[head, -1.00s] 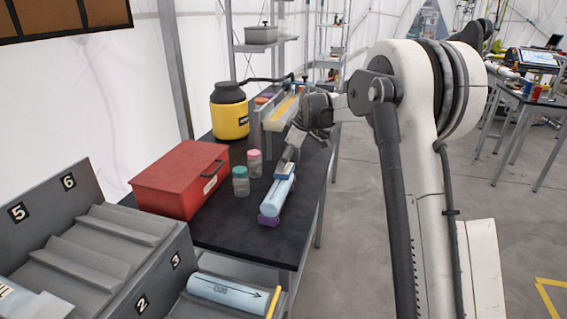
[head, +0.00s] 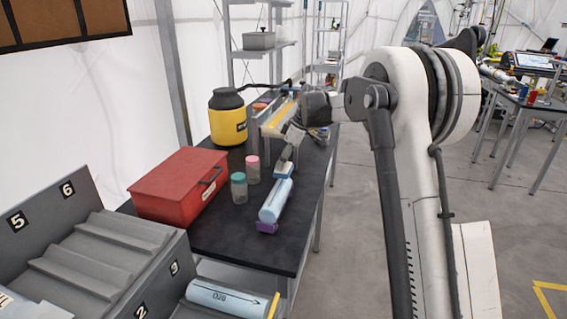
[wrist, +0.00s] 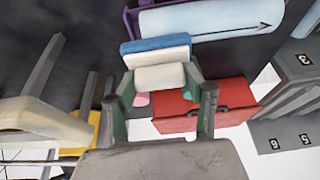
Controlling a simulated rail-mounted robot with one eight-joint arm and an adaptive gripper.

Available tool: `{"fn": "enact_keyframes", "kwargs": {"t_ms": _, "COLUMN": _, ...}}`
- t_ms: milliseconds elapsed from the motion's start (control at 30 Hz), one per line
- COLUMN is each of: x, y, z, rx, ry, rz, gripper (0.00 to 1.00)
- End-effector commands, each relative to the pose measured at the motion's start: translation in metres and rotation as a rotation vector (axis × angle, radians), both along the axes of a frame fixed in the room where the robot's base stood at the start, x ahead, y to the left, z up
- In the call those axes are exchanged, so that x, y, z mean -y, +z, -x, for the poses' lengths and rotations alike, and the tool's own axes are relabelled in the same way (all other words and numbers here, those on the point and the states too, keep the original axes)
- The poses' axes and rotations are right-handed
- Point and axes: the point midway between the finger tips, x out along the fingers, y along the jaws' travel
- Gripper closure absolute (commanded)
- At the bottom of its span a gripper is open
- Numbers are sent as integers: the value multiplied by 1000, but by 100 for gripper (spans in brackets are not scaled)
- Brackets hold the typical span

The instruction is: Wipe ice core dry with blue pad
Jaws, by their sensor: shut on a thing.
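My gripper (wrist: 163,105) is shut on the pale handle block (wrist: 160,78) of the blue pad (wrist: 155,47). In the head view the blue pad (head: 284,168) is at the far end of the ice core (head: 275,203), a pale blue cylinder lying in a purple cradle (head: 266,228) on the dark table. The ice core also shows at the top of the wrist view (wrist: 210,18), with a black arrow along it. I cannot tell whether the pad touches the core. The pad's underside is hidden.
A red case (head: 178,187) and two small jars, teal-lidded (head: 239,188) and pink-lidded (head: 253,170), stand left of the core. A yellow container (head: 228,120) is behind them. A grey numbered rack (head: 100,262) and another core (head: 226,298) are in front.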

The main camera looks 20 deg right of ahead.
Motion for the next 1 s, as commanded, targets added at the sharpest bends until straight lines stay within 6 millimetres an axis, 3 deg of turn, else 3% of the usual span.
{"fn": "enact_keyframes", "kwargs": {"t_ms": 733, "x": 0, "y": 53, "z": 0, "rx": 0, "ry": 0, "rz": 0, "gripper": 79}}
{"fn": "enact_keyframes", "kwargs": {"t_ms": 1000, "x": 0, "y": 57, "z": 0, "rx": 0, "ry": 0, "rz": 0, "gripper": 79}}
